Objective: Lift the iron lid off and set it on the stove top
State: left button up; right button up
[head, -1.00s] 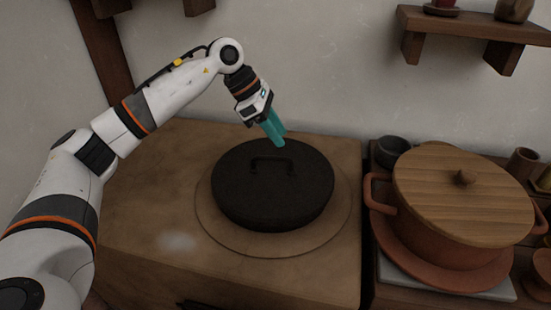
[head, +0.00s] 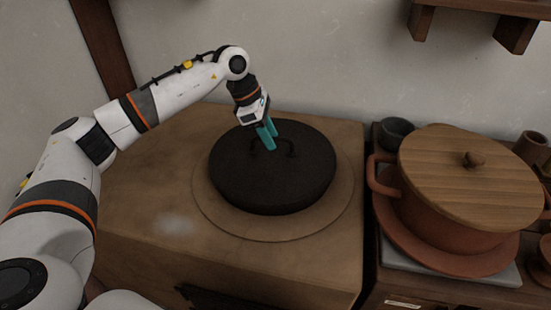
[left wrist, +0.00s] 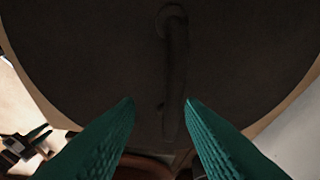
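The round black iron lid (head: 245,185) lies flat on the clay stove top, over a paler raised ring (head: 320,222). Its arched handle (head: 289,147) stands up from its middle. My left gripper (head: 267,147) points down at the handle, its teal fingers hiding part of the arch. In the left wrist view the two fingers (left wrist: 160,100) are apart, and the handle (left wrist: 172,60) runs lengthwise, passing between the fingertips in the picture. I cannot tell whether the fingers touch it. What lies under the lid is hidden. My right gripper is not clearly seen.
Bare stove top (head: 150,215) lies left and front of the lid. To the right, a large clay pot (head: 420,215) with a wooden lid (head: 465,175) stands near the stove edge, a dark bowl (head: 394,133) behind it. A wall shelf (head: 480,12) hangs at upper right.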

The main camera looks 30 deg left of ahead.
pick_arm(q)
jog(key=shift+x, duration=1.1)
jog(key=shift+w, duration=0.25)
jog(key=shift+w+a, duration=0.1)
jog(key=shift+w, duration=0.05)
jog(key=shift+c, duration=1)
jog(key=shift+w+a, duration=0.1)
jog(key=shift+w, duration=0.05)
grip_shut()
jog(key=shift+r, duration=0.25)
